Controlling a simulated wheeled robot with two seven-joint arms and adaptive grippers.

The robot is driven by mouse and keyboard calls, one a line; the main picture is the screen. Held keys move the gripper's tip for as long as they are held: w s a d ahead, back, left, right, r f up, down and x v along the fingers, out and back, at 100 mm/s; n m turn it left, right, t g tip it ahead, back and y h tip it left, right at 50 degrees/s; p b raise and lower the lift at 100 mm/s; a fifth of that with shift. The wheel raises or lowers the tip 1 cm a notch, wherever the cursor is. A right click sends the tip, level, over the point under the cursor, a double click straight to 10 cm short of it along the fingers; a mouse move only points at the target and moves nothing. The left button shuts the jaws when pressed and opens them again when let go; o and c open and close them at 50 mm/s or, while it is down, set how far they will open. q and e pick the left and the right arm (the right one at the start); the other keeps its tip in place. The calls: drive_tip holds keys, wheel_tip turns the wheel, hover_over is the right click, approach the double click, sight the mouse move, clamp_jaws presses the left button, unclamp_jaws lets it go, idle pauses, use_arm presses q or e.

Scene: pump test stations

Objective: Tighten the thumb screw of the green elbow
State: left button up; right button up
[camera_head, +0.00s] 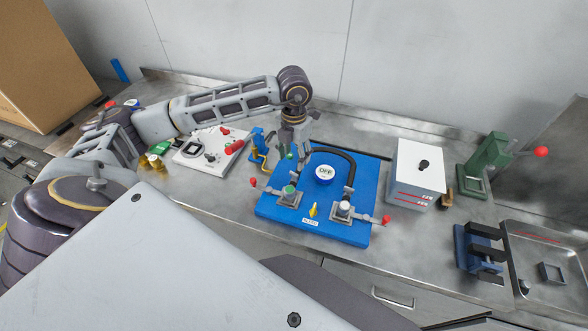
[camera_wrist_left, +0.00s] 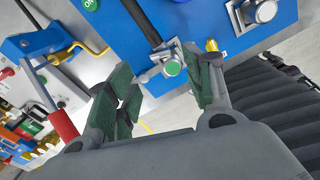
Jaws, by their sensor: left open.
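The green elbow (camera_head: 288,190) sits in a grey clamp at the left front of the blue board (camera_head: 264,212). In the left wrist view, a green round top (camera_wrist_left: 172,68) with grey and black fittings shows beyond the gap between my fingers; I take it for the green elbow. I cannot clearly make out its thumb screw. My left gripper (camera_head: 296,146) is above the back left part of the board, pointing down. In the left wrist view the gripper (camera_wrist_left: 160,90) is open, with nothing between its green-padded fingers. My right gripper is not in view.
A white-topped elbow (camera_head: 344,207) with a black hose (camera_head: 345,158), a yellow knob (camera_head: 313,210) and a red-tipped lever (camera_head: 386,219) are on the board. A white box (camera_head: 415,178) and green press (camera_head: 488,160) stand right. A white station (camera_head: 205,148) is left.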

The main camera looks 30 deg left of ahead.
sight(294, 173)
use_arm(q)
wheel_tip(294, 173, down, 6)
drive_tip(key=shift+f+p, duration=0.15)
drive_tip(key=shift+p, duration=0.4)
drive_tip(key=shift+f, duration=0.6)
drive_tip(key=c, duration=1)
